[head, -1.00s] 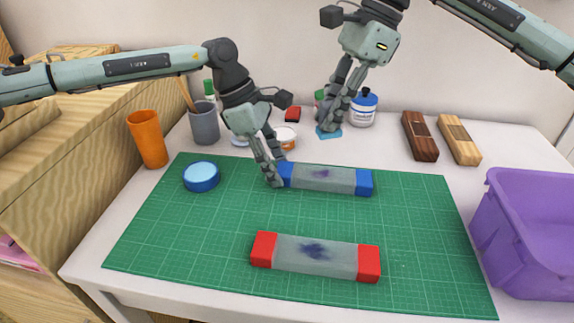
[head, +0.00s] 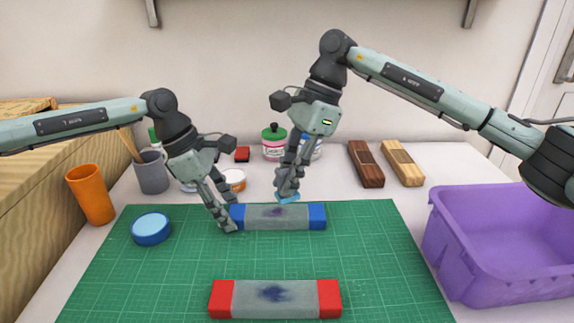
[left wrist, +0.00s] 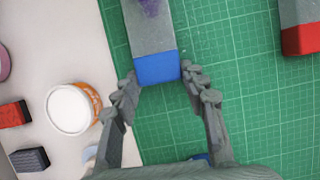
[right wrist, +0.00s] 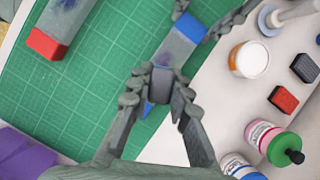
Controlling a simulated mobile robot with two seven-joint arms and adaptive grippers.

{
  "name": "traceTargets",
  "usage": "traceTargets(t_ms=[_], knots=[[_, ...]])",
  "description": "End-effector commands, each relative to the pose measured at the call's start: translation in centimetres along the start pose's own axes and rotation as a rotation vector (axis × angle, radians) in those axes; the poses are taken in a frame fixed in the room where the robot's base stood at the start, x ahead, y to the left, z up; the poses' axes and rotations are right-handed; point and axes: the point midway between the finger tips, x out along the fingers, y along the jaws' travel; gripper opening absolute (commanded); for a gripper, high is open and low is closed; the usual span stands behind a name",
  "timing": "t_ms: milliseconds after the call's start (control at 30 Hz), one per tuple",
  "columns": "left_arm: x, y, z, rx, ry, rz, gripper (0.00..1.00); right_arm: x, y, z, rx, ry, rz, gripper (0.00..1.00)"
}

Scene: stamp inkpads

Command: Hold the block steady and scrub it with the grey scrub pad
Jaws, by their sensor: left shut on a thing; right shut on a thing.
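The block with blue ends (head: 290,218) lies on the green mat, grey in the middle with a purple stain. My left gripper (head: 232,212) is shut on its left blue end, which also shows between the fingers in the left wrist view (left wrist: 157,69). My right gripper (head: 287,190) is shut on the scrub pad (head: 288,198), light blue below in the head view and grey from above in the right wrist view (right wrist: 161,84). The pad is over or just behind the block's back edge; I cannot tell whether they touch. A second block with red ends (head: 300,299) lies nearer, dark-stained.
The green mat (head: 130,285) is otherwise clear except for a round blue tin (head: 151,229) at left. Orange cup (head: 90,194), grey cup (head: 151,172), jars and wooden blocks (head: 366,164) stand behind and beside it. A purple bin (head: 440,248) is at right.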

Motion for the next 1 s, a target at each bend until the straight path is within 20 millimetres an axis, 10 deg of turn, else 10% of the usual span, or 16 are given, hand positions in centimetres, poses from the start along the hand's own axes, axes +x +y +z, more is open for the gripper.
traceTargets(t_ms=[300,767,1000], knots=[[0.0,0.0,0.0,0.000,-0.001,0.001,0.03,3.3,0.1,-1.4,0.001,0.000,0.002,0.00],[-0.1,0.0,0.1,0.000,-0.002,0.001,0.03,4.8,-1.8,2.4,-0.002,-0.001,0.001,0.00],[-0.1,0.0,0.1,0.000,-0.002,0.001,0.03,4.0,-0.8,0.2,0.003,0.001,0.001,0.00]])
